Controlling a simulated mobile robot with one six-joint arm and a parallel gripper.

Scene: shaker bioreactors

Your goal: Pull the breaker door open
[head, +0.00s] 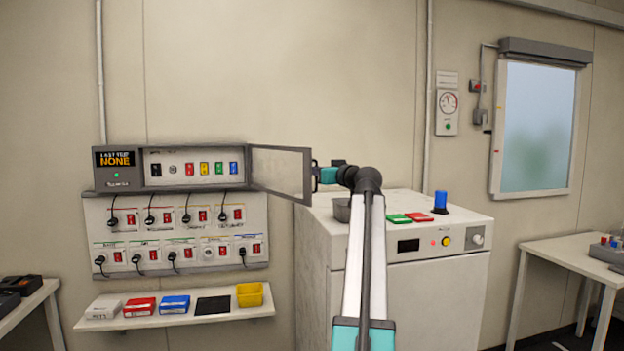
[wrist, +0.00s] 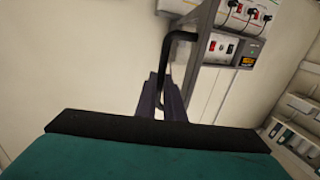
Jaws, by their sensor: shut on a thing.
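The breaker door (head: 281,172) is a grey-framed panel hinged at the right end of the breaker box (head: 122,178). It stands swung open to the right, and the row of coloured breakers behind it is exposed. My gripper (head: 315,174) is at the door's free right edge. In the wrist view my gripper (wrist: 163,100) is shut on the door's black bar handle (wrist: 167,65), and the door (wrist: 203,65) shows at a steep angle beside it. The fingertips are small and partly hidden in the head view.
A socket panel (head: 175,226) with plugs and red switches hangs below the box. A shelf (head: 262,312) with small boxes and a yellow bin (head: 250,295) is under it. A white cabinet (head: 440,300) with a blue lamp (head: 440,201) stands below and right of my gripper.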

